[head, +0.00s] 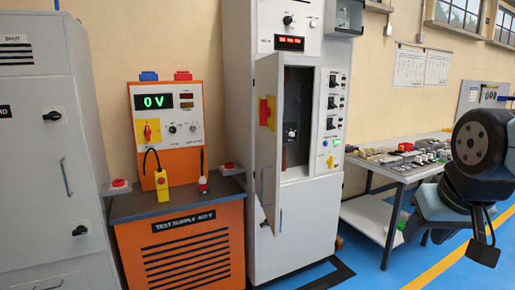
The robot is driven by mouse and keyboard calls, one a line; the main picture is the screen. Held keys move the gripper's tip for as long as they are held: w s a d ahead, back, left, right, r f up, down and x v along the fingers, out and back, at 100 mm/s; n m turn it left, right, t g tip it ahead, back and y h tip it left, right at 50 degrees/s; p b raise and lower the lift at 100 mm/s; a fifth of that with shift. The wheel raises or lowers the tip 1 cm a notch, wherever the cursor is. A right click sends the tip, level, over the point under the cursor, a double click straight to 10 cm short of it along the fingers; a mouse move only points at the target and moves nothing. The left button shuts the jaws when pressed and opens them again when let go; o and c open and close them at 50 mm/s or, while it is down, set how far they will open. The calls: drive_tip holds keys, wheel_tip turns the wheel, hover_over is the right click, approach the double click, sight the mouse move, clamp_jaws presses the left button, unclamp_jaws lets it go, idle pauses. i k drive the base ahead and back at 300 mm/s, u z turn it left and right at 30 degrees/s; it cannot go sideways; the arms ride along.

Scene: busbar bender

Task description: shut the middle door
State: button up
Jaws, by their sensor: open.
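The middle door (268,155) is a tall light-grey panel on the grey cabinet (310,225). It stands open, swung out toward me on the left side of its opening. It carries a red and yellow rotary switch (266,112) and a slim handle low down. The dark compartment (297,115) behind it is exposed, with a small device inside. My gripper (408,224) is at the right, in front of the workbench and well apart from the door. It looks empty; its fingers are small and partly unclear.
An orange test supply unit (190,250) reading 0 V stands left of the door, with a yellow pendant on its top. A grey cabinet (45,150) fills the far left. A workbench (380,172) with small parts stands right. Blue floor is partly clear between them.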

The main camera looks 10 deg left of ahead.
sight(269, 70)
drive_tip(key=u, duration=0.75)
drive_tip(key=i, duration=0.95)
drive_tip(key=z, duration=0.45)
drive_tip(key=k, duration=1.15)
drive_tip(key=u, duration=0.25)
